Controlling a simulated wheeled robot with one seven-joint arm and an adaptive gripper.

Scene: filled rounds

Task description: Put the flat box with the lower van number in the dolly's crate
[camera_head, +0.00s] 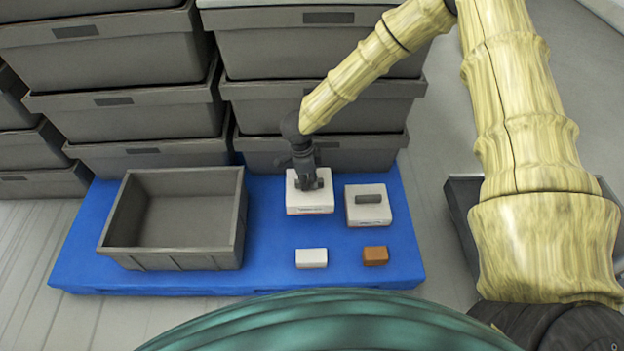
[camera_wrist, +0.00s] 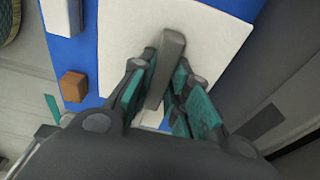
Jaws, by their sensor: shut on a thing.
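Two flat white boxes with grey top handles are in the head view: a left one (camera_head: 309,205) and a right one (camera_head: 370,214). Each has a small front label, too small to read. My gripper (camera_head: 309,183) is shut on the left flat box's handle. In the wrist view my gripper (camera_wrist: 155,103) has its teal pads on either side of the grey handle (camera_wrist: 172,50), above the white top (camera_wrist: 120,35). I cannot tell whether the box is lifted. An empty grey open crate (camera_head: 240,215) stands at the left of the blue platform (camera_head: 270,275).
A white block (camera_head: 311,258) and an orange-brown block (camera_head: 376,256) lie at the platform's front. Stacked grey crates (camera_head: 140,115) line the back. A dark container (camera_head: 460,195) at right is mostly hidden behind my arm; I cannot tell which crate is the dolly's.

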